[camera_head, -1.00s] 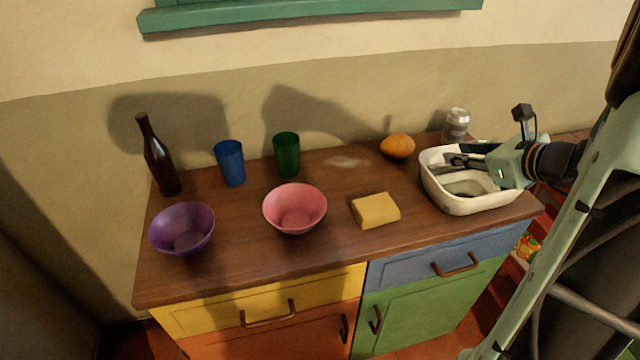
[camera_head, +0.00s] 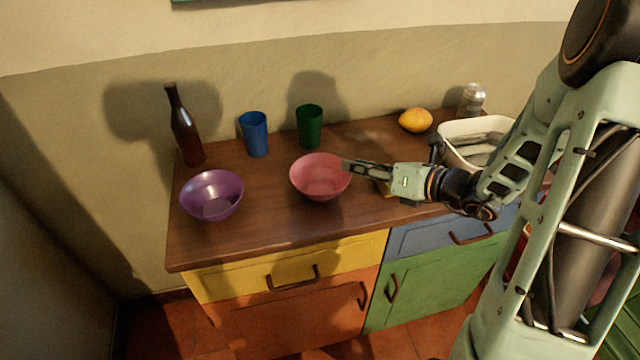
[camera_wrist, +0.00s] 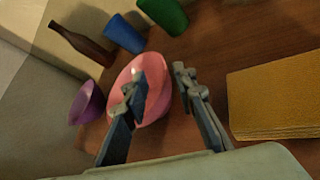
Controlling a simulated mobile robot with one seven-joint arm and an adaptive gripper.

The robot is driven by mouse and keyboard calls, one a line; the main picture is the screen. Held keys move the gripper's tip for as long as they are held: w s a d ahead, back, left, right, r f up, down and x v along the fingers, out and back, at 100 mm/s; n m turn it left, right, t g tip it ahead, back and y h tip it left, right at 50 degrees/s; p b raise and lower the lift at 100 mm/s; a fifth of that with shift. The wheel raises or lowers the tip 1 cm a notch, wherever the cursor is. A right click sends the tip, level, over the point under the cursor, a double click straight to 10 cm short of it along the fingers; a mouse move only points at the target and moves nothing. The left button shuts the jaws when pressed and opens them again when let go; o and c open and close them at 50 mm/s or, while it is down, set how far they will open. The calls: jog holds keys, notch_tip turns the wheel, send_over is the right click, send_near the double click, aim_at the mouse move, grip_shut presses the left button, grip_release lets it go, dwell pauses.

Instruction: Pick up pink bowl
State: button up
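The pink bowl (camera_head: 318,180) stands upright on the wooden counter, between the purple bowl and my gripper. My gripper (camera_head: 350,168) reaches in from the right, with its fingertips at the bowl's right rim in the head view. In the wrist view the pink bowl (camera_wrist: 150,85) lies ahead, and my gripper (camera_wrist: 157,80) has its two fingers apart. The left finger overlaps the bowl's inside and the right finger is outside its right rim. I cannot tell whether either finger touches the bowl.
A purple bowl (camera_head: 212,196), dark bottle (camera_head: 186,132), blue cup (camera_head: 254,135) and green cup (camera_head: 309,128) stand left and behind. A yellow block (camera_wrist: 270,98) lies close right of my gripper. An orange fruit (camera_head: 415,120), glass jar (camera_head: 472,100) and white basin (camera_head: 470,128) are farther right.

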aim_at(320, 182)
jog(key=shift+x, duration=2.7)
jog(key=shift+f, duration=0.15)
grip_shut()
